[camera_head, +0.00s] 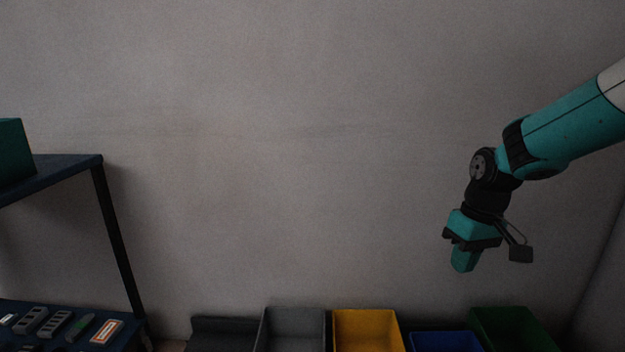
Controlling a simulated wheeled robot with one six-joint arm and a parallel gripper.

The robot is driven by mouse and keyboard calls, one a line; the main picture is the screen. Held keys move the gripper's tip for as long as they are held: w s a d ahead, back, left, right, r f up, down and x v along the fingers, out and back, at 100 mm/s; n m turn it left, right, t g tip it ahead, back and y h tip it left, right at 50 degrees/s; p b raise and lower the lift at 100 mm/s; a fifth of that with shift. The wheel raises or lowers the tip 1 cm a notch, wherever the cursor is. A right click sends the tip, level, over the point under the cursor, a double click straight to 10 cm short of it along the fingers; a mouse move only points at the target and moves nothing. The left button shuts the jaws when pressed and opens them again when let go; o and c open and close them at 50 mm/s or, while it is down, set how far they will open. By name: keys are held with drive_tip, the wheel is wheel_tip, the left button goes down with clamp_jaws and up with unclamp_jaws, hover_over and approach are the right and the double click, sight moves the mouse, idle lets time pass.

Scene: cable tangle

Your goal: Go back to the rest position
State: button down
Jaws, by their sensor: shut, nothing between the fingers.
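My gripper (463,262) hangs from my teal and black arm at the right of the head view. It points down and is shut with nothing held. It is in the air, above the row of bins and well clear of them. No cable shows in this view.
A row of bins stands along the bottom: a dark one (232,322), a grey one (292,312), a yellow one (366,314), a blue one (444,336) and a green one (505,312). A dark shelf rack (118,232) with small devices stands left. The space before the wall is clear.

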drive_tip(key=s+a+r+n+y, duration=0.1)
drive_tip(key=s+a+r, duration=0.3)
drive_tip(key=s, duration=0.5)
drive_tip(key=s+a+r+n+y, duration=0.1)
drive_tip(key=s+a+n, duration=0.1)
drive_tip(key=s+a, duration=0.5)
drive_tip(key=s+a+r+n+y, duration=0.1)
drive_tip(key=s+a+r, duration=0.2)
drive_tip(key=s, duration=0.8)
wheel_tip(320, 180, up, 36)
drive_tip(key=p, duration=3.6)
drive_tip(key=shift+w, duration=0.4)
